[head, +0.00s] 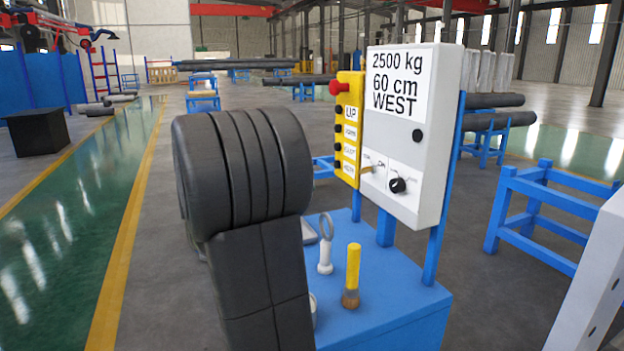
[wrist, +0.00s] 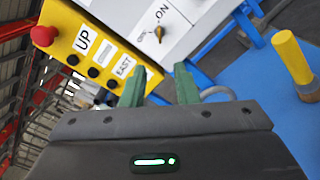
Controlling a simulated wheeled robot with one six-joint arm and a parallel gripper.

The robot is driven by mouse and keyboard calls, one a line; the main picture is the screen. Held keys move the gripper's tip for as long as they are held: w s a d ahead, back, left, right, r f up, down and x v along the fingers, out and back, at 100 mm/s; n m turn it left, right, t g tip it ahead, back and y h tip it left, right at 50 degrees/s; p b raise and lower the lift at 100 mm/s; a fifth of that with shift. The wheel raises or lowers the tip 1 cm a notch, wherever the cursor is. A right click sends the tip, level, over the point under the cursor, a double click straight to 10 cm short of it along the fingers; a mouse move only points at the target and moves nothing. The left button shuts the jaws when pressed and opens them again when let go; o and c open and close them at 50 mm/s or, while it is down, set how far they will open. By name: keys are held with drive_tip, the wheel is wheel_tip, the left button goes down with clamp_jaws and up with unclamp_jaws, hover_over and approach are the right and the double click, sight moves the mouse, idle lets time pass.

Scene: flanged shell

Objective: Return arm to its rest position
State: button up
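My gripper (wrist: 161,80) shows in the wrist view with its two green fingers apart and nothing between them. It points toward the yellow button pendant (wrist: 85,45) and the white control box (wrist: 205,18) with its "ON" switch (wrist: 159,32); I cannot tell the distance. In the head view my black arm fills the centre left, and the gripper is hidden behind it. There the white control box (head: 430,130) carries a sign reading "2500 kg 60 cm WEST", and the yellow pendant (head: 350,110) with a red button is on its left side.
A blue bench (head: 390,315) stands below the box. On it are a yellow-handled brush (head: 352,270) and a pale eye bolt (head: 325,250), close to my arm. A blue frame (head: 545,215) stands at right. Open floor (head: 70,220) lies at left.

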sight(361, 172)
idle(0.4)
drive_tip(key=x, duration=1.3)
drive_tip(key=shift+w+d+r, duration=0.1)
drive_tip(key=shift+w+d, duration=0.05)
drive_tip(key=shift+d, duration=0.2)
drive_tip(key=shift+a, duration=0.15)
drive_tip(key=shift+d, duration=0.25)
drive_tip(key=n+p, duration=1.7)
drive_tip(key=p, duration=0.5)
drive_tip(key=shift+a, duration=0.1)
idle(1.2)
idle(0.5)
